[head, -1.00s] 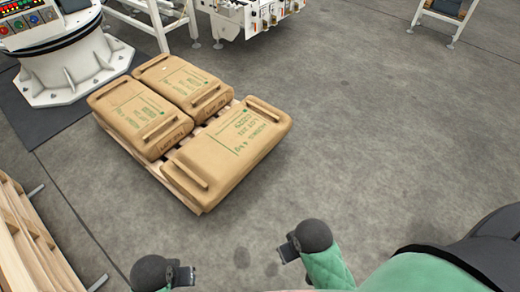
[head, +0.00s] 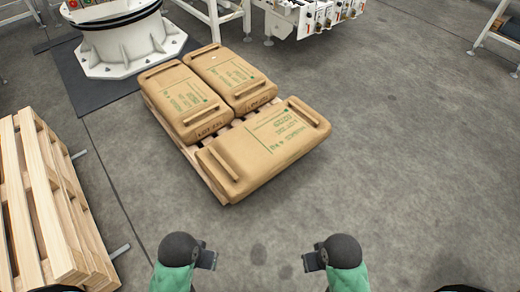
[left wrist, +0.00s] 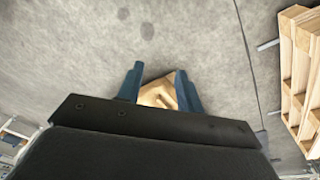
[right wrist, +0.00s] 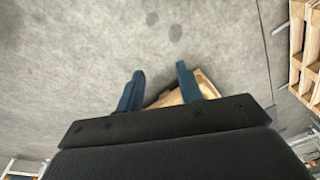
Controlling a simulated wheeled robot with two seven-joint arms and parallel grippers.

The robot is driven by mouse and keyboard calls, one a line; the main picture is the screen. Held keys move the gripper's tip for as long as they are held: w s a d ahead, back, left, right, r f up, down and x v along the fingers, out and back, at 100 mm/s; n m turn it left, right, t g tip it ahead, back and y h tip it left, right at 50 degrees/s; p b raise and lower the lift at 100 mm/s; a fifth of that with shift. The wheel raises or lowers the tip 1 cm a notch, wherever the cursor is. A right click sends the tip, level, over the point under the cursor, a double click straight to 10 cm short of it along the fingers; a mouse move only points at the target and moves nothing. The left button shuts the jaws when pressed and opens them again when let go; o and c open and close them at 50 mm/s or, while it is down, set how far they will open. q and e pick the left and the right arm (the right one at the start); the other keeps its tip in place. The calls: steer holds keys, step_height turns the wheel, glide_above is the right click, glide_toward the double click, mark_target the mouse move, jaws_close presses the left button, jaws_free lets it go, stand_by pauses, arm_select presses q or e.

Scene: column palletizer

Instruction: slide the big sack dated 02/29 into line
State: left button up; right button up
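Three tan sacks with green print lie on a wooden pallet (head: 197,168). The big sack (head: 262,149) lies crosswise along the near side, a raised grip strip at each end, its right end jutting out past the pallet. Its date print is too small to read surely. Two other sacks, the left one (head: 184,101) and the right one (head: 232,78), lie side by side behind it. My left gripper (head: 208,258) and right gripper (head: 312,260) are apart, short of the pallet. The wrist views show both open and empty, with tan surface beyond the fingers (left wrist: 160,82) (right wrist: 160,82).
A stack of empty pallets (head: 45,200) stands at the left. A white machine pedestal (head: 125,45) on a dark mat is behind the sacks, and a white machine frame (head: 315,12) stands at the back. The grey floor (head: 420,150) to the right is clear.

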steer(key=shift+w+r, duration=0.2)
steer(key=shift+w, duration=0.15)
steer(key=shift+c, duration=0.3)
